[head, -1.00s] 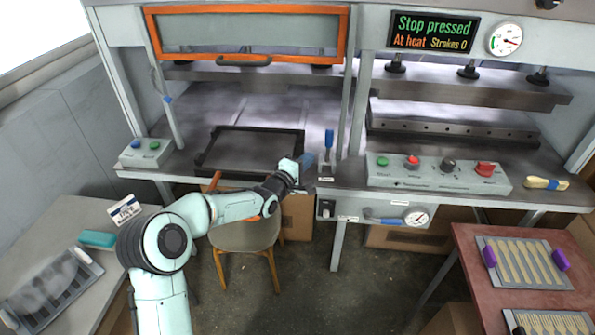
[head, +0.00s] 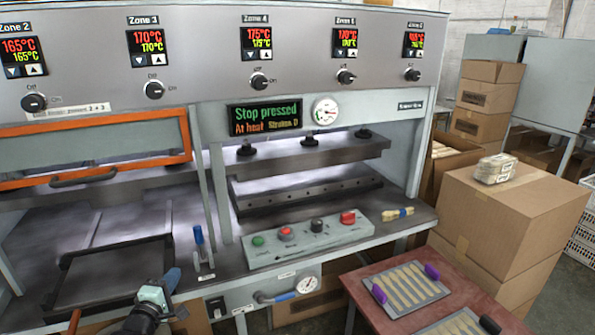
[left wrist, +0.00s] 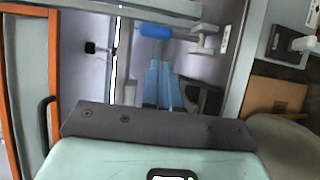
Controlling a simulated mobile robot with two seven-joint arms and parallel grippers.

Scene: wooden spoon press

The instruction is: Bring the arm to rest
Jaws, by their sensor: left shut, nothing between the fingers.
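My left gripper (head: 174,277) shows at the bottom left of the head view, with its arm entering from below. Its blue fingers are closed with nothing between them. It is just in front of the press table, between the dark tray (head: 112,270) and the blue-handled lever (head: 198,236). In the left wrist view the blue fingers (left wrist: 163,84) point toward the lever's blue handle (left wrist: 155,31); I cannot tell the exact gap. My right gripper is in no view.
The press display (head: 264,117) reads "Stop pressed". A control box (head: 308,243) with buttons and a brush (head: 397,213) lie on the table. A red table (head: 352,287) with spoon trays (head: 440,291) and stacked cartons (head: 510,215) stand at the right.

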